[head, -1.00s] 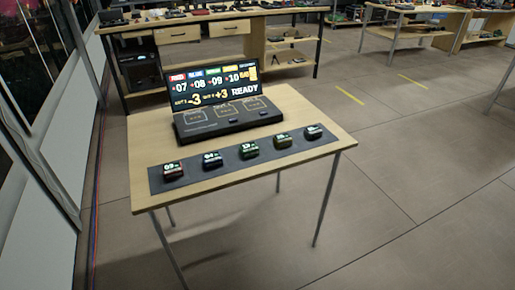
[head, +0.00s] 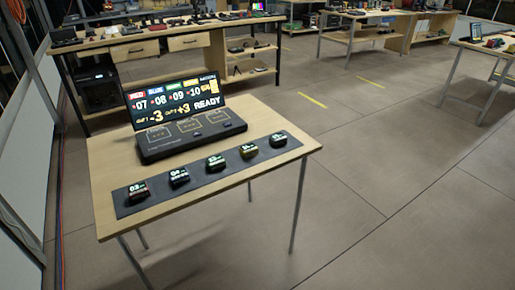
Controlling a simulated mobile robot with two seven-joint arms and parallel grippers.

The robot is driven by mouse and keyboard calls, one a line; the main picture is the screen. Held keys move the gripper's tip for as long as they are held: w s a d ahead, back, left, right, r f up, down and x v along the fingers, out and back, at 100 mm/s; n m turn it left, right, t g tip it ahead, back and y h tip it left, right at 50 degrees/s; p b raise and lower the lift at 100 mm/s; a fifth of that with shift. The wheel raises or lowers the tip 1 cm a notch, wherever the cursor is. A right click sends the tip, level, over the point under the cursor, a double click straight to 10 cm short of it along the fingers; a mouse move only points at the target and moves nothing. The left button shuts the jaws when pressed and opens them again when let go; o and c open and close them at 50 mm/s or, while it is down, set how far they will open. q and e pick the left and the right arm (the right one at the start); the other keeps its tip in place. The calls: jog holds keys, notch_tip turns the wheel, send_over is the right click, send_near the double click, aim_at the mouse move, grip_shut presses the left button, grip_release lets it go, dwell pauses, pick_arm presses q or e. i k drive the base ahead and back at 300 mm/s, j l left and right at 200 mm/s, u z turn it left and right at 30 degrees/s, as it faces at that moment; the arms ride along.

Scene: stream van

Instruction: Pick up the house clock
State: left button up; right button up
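Several small dark devices with lit digits stand in a row on a dark mat (head: 122,207) on the near wooden table (head: 95,160). From left to right they are a reddish one (head: 138,191), a bluish one (head: 179,177), a greenish one (head: 216,163), a yellowish one (head: 249,151) and a dark one (head: 278,140). I cannot tell which, if any, is the house clock; their labels are too small to read surely. Neither of my grippers is in view.
A dark console (head: 190,136) with a lit screen (head: 176,102) reading READY stands behind the mat. A long workbench (head: 150,45) with scattered items runs behind the table. Other tables (head: 352,38) stand at the back right. The floor (head: 390,160) to the right is clear.

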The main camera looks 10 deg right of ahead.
aim_at(276, 140)
jog(key=i+l, duration=0.2)
jog(key=l, duration=0.2)
jog(key=i+l, duration=0.2)
jog(key=l, duration=0.2)
jog(key=i+l, duration=0.25)
jog(key=l, duration=0.15)
jog(key=i+l+u, duration=0.1)
jog(key=l, duration=0.3)
jog(key=i+u, duration=0.15)
jog(key=u, duration=0.2)
jog(key=i+u, duration=0.15)
jog(key=u, duration=0.2)
jog(key=i+u, duration=0.15)
jog(key=u, duration=0.2)
jog(key=i+l, duration=0.15)
